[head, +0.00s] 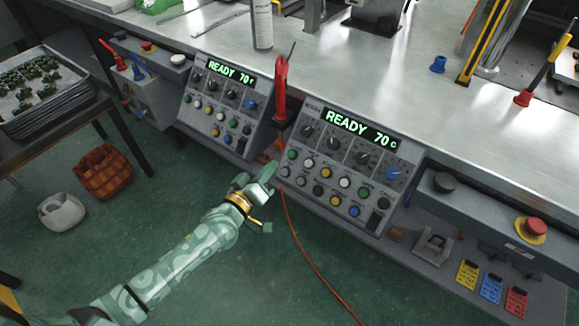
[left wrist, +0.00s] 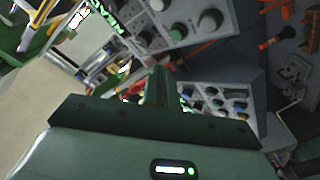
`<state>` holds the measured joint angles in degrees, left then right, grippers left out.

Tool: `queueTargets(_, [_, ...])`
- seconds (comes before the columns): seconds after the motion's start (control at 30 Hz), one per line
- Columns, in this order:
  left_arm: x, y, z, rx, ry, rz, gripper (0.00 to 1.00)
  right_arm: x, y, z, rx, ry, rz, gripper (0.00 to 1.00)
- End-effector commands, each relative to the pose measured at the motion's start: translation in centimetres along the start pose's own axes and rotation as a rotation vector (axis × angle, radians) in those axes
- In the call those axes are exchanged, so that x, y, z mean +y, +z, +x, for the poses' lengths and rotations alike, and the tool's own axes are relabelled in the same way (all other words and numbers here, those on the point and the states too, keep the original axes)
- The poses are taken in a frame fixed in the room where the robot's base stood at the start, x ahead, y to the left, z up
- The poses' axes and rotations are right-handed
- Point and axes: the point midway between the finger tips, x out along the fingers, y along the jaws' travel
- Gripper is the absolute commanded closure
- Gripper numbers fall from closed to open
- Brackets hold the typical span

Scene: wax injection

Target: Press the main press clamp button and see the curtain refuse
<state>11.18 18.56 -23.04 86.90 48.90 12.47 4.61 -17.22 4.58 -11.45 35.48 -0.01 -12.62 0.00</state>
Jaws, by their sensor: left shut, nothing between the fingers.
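My left gripper (head: 268,170) is shut and empty, in front of the gap between two grey control panels. The main panel (head: 345,165) on the right reads "READY 70" in green and carries knobs and rows of coloured buttons. The other panel (head: 225,105) also reads "READY 70". I cannot read the button labels, so I cannot tell which one is the clamp button. A yellow-and-black post (head: 482,45) stands on the bench at the right; I cannot tell if it belongs to the curtain. In the left wrist view the shut fingers (left wrist: 160,88) point toward panel buttons. My right gripper is not in view.
A red-handled tool (head: 281,85) stands between the panels, and a red cable (head: 305,245) hangs to the floor. A red mushroom button (head: 531,228) sits at the right on the bench front. A tray rack (head: 60,105) and a basket (head: 104,172) stand left. Floor below is clear.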

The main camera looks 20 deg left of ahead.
Motion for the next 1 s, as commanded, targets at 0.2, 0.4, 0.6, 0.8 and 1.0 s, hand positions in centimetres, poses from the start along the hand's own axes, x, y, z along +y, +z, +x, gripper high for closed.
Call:
queueTargets(0.2, [2.6, -2.8, 0.2, 0.095, 0.046, -0.175, 1.00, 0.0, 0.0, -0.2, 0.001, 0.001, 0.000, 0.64])
queueTargets(0.4, [2.4, -3.2, 0.1, 0.117, 0.042, -0.213, 1.00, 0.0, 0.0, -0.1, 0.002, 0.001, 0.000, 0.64])
queueTargets(0.6, [2.3, -3.1, 0.1, 0.115, 0.041, -0.211, 1.00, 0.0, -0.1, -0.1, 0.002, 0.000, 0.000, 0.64])
queueTargets(0.8, [1.5, -2.0, 1.1, 0.113, 0.039, -0.212, 1.00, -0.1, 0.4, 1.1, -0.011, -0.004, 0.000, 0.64])
queueTargets(1.0, [0.2, -0.3, 3.3, 0.111, 0.037, -0.212, 1.00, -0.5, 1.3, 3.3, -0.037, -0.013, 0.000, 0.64])
